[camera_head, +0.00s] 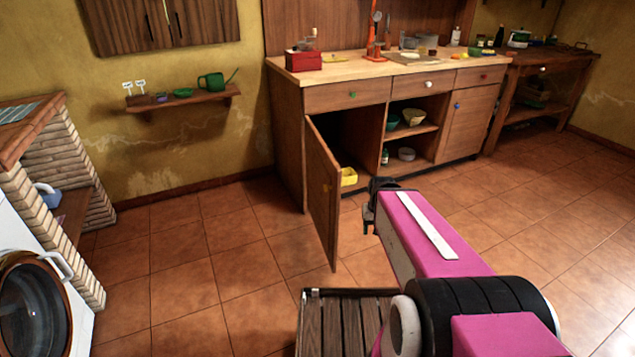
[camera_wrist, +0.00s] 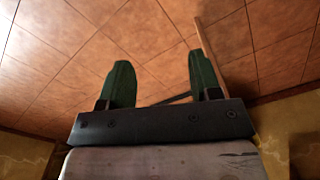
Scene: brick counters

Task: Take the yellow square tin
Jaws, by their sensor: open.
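A yellow boxy thing (camera_head: 348,177), which looks like the yellow square tin, sits low in the wooden cabinet behind the open door. The door (camera_head: 323,192) hides part of it. My gripper (camera_head: 369,212) is in front of the cabinet, to the right of the yellow thing in the head view and apart from it. In the wrist view my gripper (camera_wrist: 163,78) has its two green fingers spread wide with nothing between them. The tin cannot be made out in the wrist view.
The cabinet door stands swung out into the room; its edge also seems to show in the wrist view (camera_wrist: 208,50). Open shelves (camera_head: 410,130) on the right hold bowls. A red box (camera_head: 303,61) stands on the counter (camera_head: 350,68). The tiled floor (camera_head: 230,240) is clear.

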